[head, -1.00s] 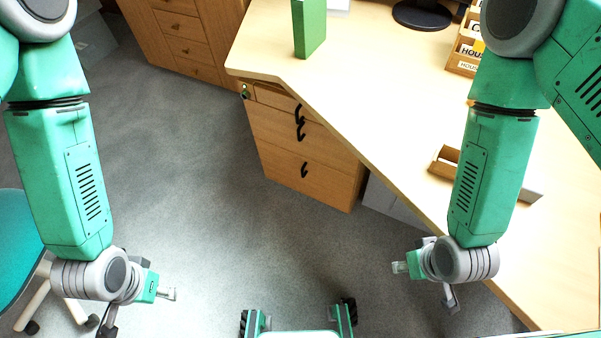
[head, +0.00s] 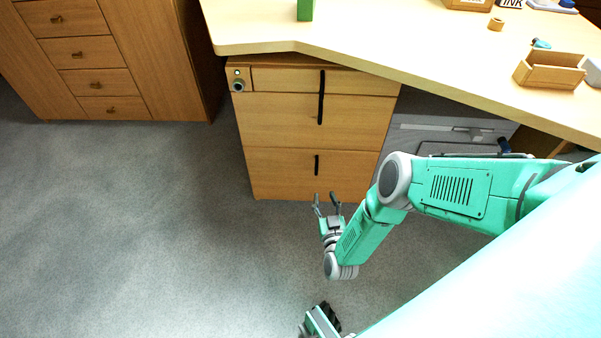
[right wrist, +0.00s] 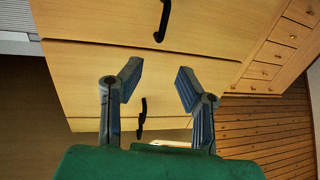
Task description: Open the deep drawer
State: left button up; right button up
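The wooden drawer unit (head: 280,165) stands under the desk, its drawers closed. It has a thin top front and two taller fronts below; the lowest drawer front (head: 275,175) has a short black handle (head: 316,165). Above it the handles (head: 321,97) line up as one dark bar. My right gripper (head: 328,200) is open and empty, in front of the lower part of the unit. In the right wrist view, which looks turned over, its spread fingers (right wrist: 157,80) face the fronts, between the lowest handle (right wrist: 162,20) and a higher handle (right wrist: 142,115).
The desk top (head: 420,55) overhangs the unit. A grey box-like object (head: 430,135) stands right of it under the desk. A wooden cabinet (head: 140,60) stands at left. The grey floor (head: 130,220) in front is clear.

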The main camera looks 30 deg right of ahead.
aim_at(317, 167)
jog(key=b+x, duration=0.4)
jog(key=x, duration=0.8)
jog(key=shift+w+b, duration=0.3)
jog(key=shift+b, duration=0.1)
jog(key=shift+w, duration=0.35)
jog(key=shift+d+f, duration=0.1)
jog(key=shift+d, duration=0.3)
grip_shut()
pick_arm(q)
notch_tip(317, 167, down, 5)
jog(key=shift+s, duration=0.1)
pick_arm(e)
jog(key=shift+a, duration=0.15)
